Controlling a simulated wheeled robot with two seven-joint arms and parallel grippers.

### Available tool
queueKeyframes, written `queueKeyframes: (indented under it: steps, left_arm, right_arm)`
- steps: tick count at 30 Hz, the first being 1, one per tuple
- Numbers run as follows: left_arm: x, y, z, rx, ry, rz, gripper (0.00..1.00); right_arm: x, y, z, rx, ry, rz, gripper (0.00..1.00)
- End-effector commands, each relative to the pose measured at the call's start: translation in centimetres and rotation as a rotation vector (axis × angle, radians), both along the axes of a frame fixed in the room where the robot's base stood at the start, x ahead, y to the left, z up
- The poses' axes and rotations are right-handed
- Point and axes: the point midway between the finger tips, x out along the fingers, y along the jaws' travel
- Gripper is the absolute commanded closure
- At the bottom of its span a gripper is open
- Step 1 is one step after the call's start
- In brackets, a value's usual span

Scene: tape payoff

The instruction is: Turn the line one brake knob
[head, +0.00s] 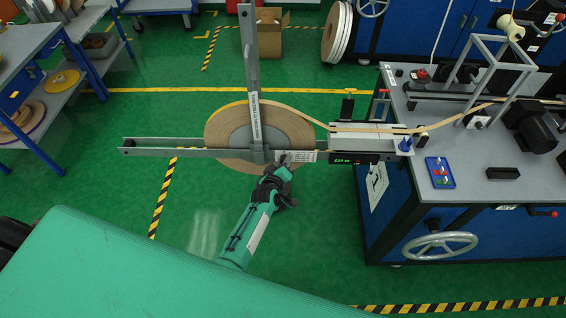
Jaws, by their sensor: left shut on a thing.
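My left gripper (283,162) is at the lower right of the tape reel (222,125), just below the horizontal arm of the payoff stand (170,147). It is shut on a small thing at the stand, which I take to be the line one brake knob. The fingers hide the knob almost wholly, so its turn cannot be seen. The tan tape (305,115) runs from the reel's top to the guide (370,128) on the right. My right gripper is not in view.
The machine bench (470,160) on the right carries a blue button box (440,172), with a handwheel (440,245) on its front. The stand's upright bar (249,60) rises over the reel. Shelving (30,45) stands at left. Green floor is open between.

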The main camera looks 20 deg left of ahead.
Motion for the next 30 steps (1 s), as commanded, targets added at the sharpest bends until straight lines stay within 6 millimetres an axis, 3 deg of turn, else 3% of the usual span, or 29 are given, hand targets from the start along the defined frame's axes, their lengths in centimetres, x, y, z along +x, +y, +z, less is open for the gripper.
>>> queueKeyframes:
  steps: [7, 8, 11, 23, 30]
  left_arm:
    - [-0.1, 0.0, -0.1, -0.001, 0.002, 0.000, 0.98]
    - [-0.1, 0.0, -0.1, -0.002, 0.002, 0.000, 0.71]
    - [0.0, 0.0, -0.1, -0.002, 0.001, 0.001, 0.53]
    - [-0.6, 0.0, 0.0, -0.002, 0.001, 0.001, 0.53]
    - [-3.6, -0.1, 0.8, -0.002, 0.001, 0.001, 0.53]
  right_arm:
    - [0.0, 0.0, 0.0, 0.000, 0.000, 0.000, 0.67]
    - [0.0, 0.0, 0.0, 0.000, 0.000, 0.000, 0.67]
    - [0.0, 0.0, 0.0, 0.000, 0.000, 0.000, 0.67]
    - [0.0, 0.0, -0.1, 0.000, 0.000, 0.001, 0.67]
    - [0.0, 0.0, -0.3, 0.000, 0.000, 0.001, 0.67]
